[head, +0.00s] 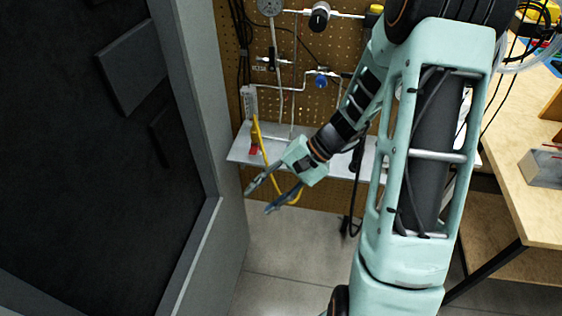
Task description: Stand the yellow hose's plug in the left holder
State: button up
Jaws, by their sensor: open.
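The yellow hose (265,150) comes down from near the left end of the grey shelf (238,154), passes over its front edge and loops behind my gripper.
A dark panel in a grey frame (205,140) stands close on the left. A pegboard (232,60) with pipes, a gauge and a blue valve (321,80) rises behind the shelf. A wooden table (535,200) is at right. The floor (285,245) below my gripper looks clear.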

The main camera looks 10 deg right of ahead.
jog(key=w+a+m+t+y+b, duration=0.2)
jog(key=a+m+t+y, duration=0.1)
jog(key=m, duration=0.3)
jog(key=m+t+h+b, duration=0.3)
jog(key=m+t+b, duration=0.2)
jog(key=m+t, duration=1.05)
send_near(259, 136)
jog(key=r+m+g, duration=0.2)
jog(key=g, duration=0.1)
jog(key=x, duration=1.1)
jog(key=shift+w+d+b, duration=0.2)
jog(key=shift+d+b, duration=0.05)
jog(key=shift+b, duration=0.15)
grip_shut()
jog(key=shift+r, duration=0.1)
jog(key=shift+r, duration=0.1)
